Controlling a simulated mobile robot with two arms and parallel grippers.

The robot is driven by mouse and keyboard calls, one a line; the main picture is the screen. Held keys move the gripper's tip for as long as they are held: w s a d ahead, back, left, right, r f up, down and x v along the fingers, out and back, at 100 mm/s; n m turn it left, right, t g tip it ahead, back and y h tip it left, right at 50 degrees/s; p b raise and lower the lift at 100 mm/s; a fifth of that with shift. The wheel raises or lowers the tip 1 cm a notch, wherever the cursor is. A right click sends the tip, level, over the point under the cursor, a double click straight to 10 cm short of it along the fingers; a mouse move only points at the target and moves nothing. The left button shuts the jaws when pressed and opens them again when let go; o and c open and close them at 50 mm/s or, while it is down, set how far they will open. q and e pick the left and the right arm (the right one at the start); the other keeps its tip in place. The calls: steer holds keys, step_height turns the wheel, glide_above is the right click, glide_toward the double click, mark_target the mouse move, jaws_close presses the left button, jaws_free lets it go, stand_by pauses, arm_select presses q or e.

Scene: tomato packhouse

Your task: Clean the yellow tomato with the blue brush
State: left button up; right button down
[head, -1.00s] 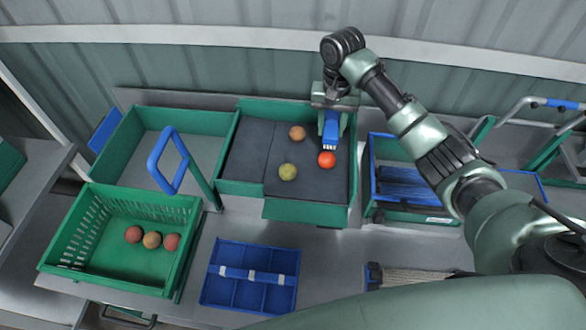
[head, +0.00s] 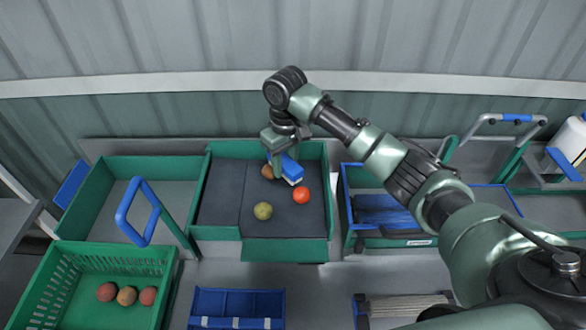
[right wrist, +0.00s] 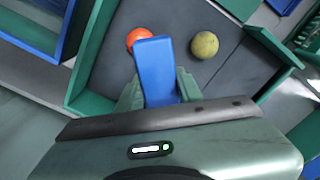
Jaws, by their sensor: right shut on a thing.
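The yellow tomato (head: 263,211), a dull olive yellow, rests on the dark mat of the green-walled tray. It also shows in the right wrist view (right wrist: 205,45), right of the brush. My right gripper (head: 281,163) is shut on the blue brush (head: 291,170), which is tilted with its pale bristle end toward the red tomato. The brush is behind and right of the yellow tomato, apart from it. In the right wrist view the brush (right wrist: 156,68) stands out between the fingers (right wrist: 160,92). My left gripper is out of view.
The tray (head: 285,250) has raised green walls. A green crate (head: 75,257) holds three tomatoes. A blue-rimmed bin (head: 400,239) stands right. A blue handle (head: 139,212) rises at left.

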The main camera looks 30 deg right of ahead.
mark_target(257, 213)
steer(key=a+n, duration=0.2)
steer(key=n, duration=0.3)
steer(key=s+a+n, duration=0.1)
steer(key=a+n, duration=0.1)
steer(key=n, duration=0.3)
steer(key=s+a+n+b, duration=0.1)
steer(key=a+n, duration=0.2)
steer(key=n, duration=0.2)
steer(key=shift+f+n, duration=0.3)
steer(key=n, duration=0.1)
steer(key=a+n, duration=0.1)
steer(key=n, duration=0.1)
steer(key=shift+s+f, duration=0.2)
steer(key=shift+s, duration=0.2)
steer(key=shift+f+n+b, duration=0.3)
steer(key=shift+b, duration=0.1)
step_height(257, 213, down, 5)
steer(key=b, duration=0.5)
steer(key=shift+r, duration=0.15)
steer(key=shift+f, duration=0.35)
steer(key=shift+s+a, duration=0.1)
steer(key=shift+a, duration=0.05)
steer(key=shift+s+a+p, duration=0.2)
steer(key=shift+a+p, duration=0.15)
steer(key=shift+a, duration=0.15)
steer(key=shift+s+a+p, duration=0.15)
steer(key=shift+a+p, duration=0.15)
steer(key=shift+a, duration=0.15)
